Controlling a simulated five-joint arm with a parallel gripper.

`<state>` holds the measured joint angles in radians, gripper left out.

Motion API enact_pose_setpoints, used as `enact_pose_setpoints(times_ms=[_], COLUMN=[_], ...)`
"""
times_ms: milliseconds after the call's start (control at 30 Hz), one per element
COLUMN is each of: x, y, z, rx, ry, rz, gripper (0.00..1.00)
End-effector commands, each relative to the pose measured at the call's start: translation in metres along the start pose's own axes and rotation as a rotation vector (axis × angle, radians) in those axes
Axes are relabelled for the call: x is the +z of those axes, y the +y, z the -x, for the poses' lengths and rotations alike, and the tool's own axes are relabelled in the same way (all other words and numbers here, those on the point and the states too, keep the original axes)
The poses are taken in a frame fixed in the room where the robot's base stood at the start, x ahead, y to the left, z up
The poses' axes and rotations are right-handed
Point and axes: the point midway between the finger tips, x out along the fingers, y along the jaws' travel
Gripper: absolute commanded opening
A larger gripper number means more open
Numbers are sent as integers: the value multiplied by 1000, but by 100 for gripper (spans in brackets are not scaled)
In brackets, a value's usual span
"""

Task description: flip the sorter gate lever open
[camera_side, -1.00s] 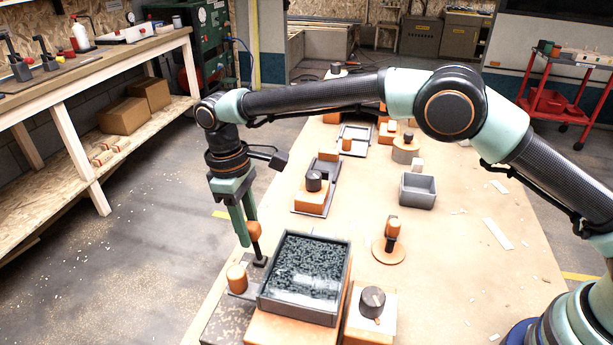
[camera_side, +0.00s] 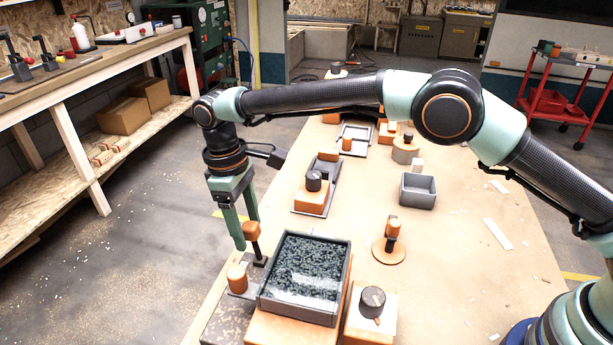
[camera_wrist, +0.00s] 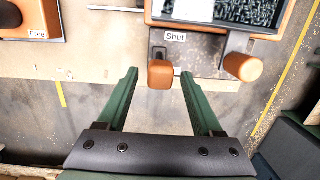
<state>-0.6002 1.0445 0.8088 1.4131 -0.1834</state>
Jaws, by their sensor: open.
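The likely gate lever is a dark stem on a small black base, topped by an orange knob (camera_side: 251,229). It stands just left of a grey tray of dark granules, leaning slightly left in the side view. In the wrist view the knob (camera_wrist: 161,74) shows below a "Shut" label (camera_wrist: 175,37). My gripper (camera_side: 246,236) is open, its green fingers pointing down around the knob. In the wrist view the fingertips (camera_wrist: 160,76) lie on either side of the knob, with gaps on both sides. Contact does not show.
The grey tray (camera_side: 347,262) sits on an orange block close right of the lever. A second orange knob (camera_side: 237,278) stands nearby; it also shows in the wrist view (camera_wrist: 243,66). A black dial (camera_side: 372,301) is further right. Open floor lies left of the bench.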

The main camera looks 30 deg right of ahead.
Motion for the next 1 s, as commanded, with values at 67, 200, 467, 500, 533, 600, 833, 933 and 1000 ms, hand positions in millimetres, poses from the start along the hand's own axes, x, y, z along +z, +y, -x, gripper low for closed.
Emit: enact_pose_setpoints(times_ms=[67, 200, 467, 500, 533, 600, 833, 933, 1000], x=[-1, -1, -1, -1, -1, -1, 0, 0, 0], y=[0, 0, 0, 0, 0, 0, 0, 0, 0], z=[8, 29, 62, 65, 67, 70, 74, 74, 74], rx=[0, 1, 1, 1, 1, 1, 0, 1, 1], ry=[2, 5, 5, 6, 4, 5, 3, 3, 3], rz=[0, 0, 0, 0, 0, 0, 0, 0, -2], gripper=[68, 68, 68, 68, 68, 68, 68, 68, 48])
